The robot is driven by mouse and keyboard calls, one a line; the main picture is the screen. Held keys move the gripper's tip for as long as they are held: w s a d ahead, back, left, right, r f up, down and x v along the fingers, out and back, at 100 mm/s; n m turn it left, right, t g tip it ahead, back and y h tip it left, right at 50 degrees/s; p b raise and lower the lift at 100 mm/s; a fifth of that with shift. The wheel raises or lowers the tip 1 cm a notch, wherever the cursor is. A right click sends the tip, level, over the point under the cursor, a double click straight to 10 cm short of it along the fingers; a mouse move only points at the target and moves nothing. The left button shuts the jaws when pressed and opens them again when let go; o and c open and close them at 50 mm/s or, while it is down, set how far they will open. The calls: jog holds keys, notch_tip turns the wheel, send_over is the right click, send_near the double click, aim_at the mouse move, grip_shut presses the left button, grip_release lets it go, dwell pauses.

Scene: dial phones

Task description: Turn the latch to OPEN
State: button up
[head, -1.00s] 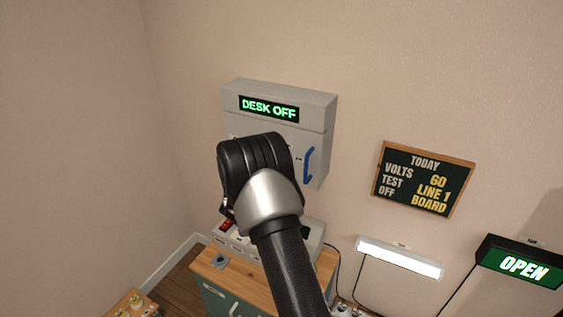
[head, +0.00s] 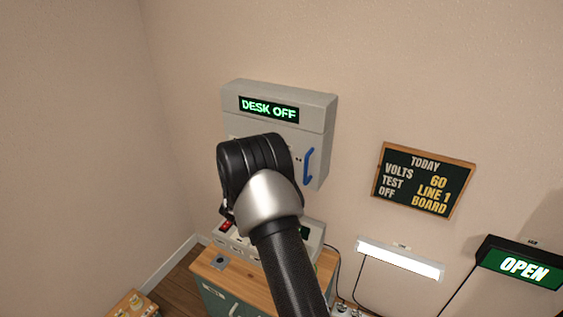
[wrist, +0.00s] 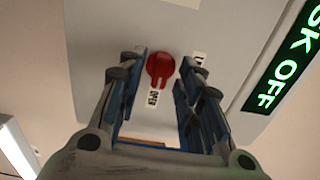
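A red latch knob (wrist: 160,68) sits on the grey wall box (wrist: 100,30), and both show in the wrist view. A small label reading OPEN (wrist: 153,98) is below the knob in that view. Another label (wrist: 200,62) is to its right, partly covered. My gripper (wrist: 159,78) is open, one finger on each side of the knob, with space visible between them. I cannot tell if the tips touch it.
The box's green display (head: 269,109) reads DESK OFF. A desk (head: 225,275) with a device stands below. A blackboard (head: 423,180), lamp (head: 400,259) and OPEN sign (head: 522,267) are to the right.

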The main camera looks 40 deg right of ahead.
jog(key=v, duration=1.2)
jog(key=w+a+r+n+t+y, duration=0.5)
jog(key=a+r+n+y, duration=0.4)
jog(key=a, duration=0.2)
jog(key=s+a+r+n+y, duration=0.4)
jog(key=s+a+n+y, duration=0.2)
jog(key=a+n, duration=0.45)
jog(key=s+a+n+g+y, duration=0.1)
jog(key=s+a+n+g, duration=0.15)
jog(key=s, duration=0.55)
jog(key=s+a+n+g+y, duration=0.1)
jog(key=s+a+n+y, duration=0.1)
jog(key=s+a+n, duration=0.35)
jog(key=s+d+f+n+g, duration=0.1)
jog(key=s+n+g, duration=0.1)
jog(key=s, duration=0.6)
jog(key=s+d+f+n+g+h, duration=0.1)
jog(key=s+d+f+n, duration=0.1)
jog(key=s, duration=0.7)
jog(key=shift+s+g, duration=0.2)
jog(key=shift+g, duration=0.15)
jog(key=shift+d+f, duration=0.1)
jog(key=shift+f, duration=0.05)
jog(key=shift+c, duration=0.3)
